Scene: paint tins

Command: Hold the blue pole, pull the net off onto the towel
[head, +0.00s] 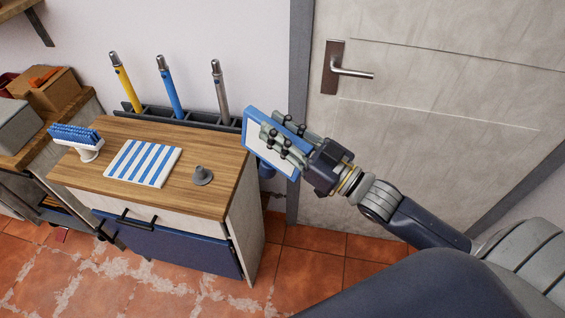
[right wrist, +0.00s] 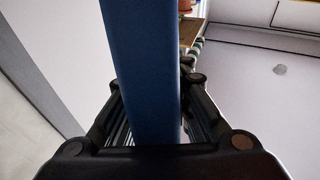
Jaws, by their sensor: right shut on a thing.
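The blue pole (head: 170,88) leans upright in a dark rack behind the cabinet, its grey tip up and bare. My right gripper (head: 277,141) is to the right of it, beyond the cabinet's right edge, shut on a flat, blue-framed head with a pale panel, which looks like the net (head: 249,137). A blue stub shows under the frame. In the right wrist view the blue frame (right wrist: 143,70) runs upright between the fingers. The blue-and-white striped towel (head: 143,163) lies flat on the cabinet top. My left gripper is not in view.
A yellow pole (head: 126,84) and a grey pole (head: 219,88) stand in the same rack (head: 203,119). A blue-bristled brush (head: 78,137) and a small grey cone-shaped piece (head: 203,175) are on the cabinet top (head: 208,202) beside the towel. A door (head: 425,110) is behind my right arm.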

